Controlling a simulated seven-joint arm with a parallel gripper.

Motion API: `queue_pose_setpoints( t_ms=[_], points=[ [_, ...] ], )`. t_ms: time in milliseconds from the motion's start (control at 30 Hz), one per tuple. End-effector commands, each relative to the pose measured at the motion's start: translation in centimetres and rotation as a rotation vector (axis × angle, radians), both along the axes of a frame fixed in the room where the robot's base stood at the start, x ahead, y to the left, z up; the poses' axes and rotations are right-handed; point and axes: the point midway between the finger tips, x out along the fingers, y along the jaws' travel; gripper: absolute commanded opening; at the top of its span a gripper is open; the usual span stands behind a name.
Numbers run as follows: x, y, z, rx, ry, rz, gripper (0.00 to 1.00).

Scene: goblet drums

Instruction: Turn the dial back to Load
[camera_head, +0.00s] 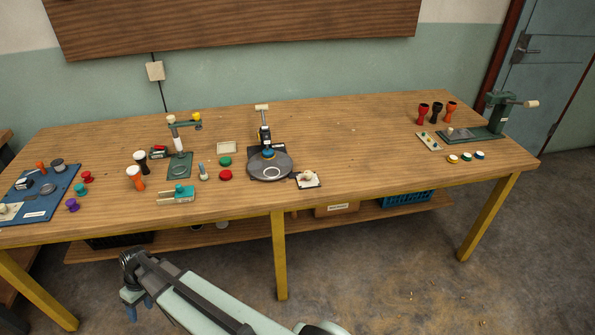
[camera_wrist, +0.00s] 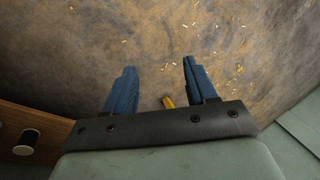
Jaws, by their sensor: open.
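A cream dial knob (camera_head: 307,175) sits on a small white plate with dark edges at the front right of the round grey turntable fixture (camera_head: 283,168). It is too small to read its marks or tell which way it points. My gripper (camera_head: 139,307) hangs in front of the table, below its top and left of the middle leg, far from the dial. In the wrist view my gripper (camera_wrist: 159,68) shows two blue fingers spread apart with nothing between them, above the floor. The dial is not in the wrist view.
The fixture has an upright lever post (camera_head: 264,128). Left of it are a red button-like disc (camera_head: 225,174), a green press stand (camera_head: 180,165) and small goblet drums (camera_head: 135,178). A green vise-like tool (camera_head: 490,120) stands far right. The table between is mostly clear.

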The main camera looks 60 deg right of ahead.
Motion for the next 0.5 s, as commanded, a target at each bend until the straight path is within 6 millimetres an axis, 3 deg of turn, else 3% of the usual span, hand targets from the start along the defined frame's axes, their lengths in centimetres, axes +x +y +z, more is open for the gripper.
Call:
queue_pose_setpoints(
  t_ms=[33, 267, 500],
  points=[
    [1.8, -0.2, 1.6, 0.011, -0.032, 0.006, 0.56],
    [7.9, -1.5, 8.9, 0.059, -0.166, 0.033, 0.56],
    [12.6, -6.1, 17.4, 0.084, -0.309, 0.052, 0.56]
  ],
)
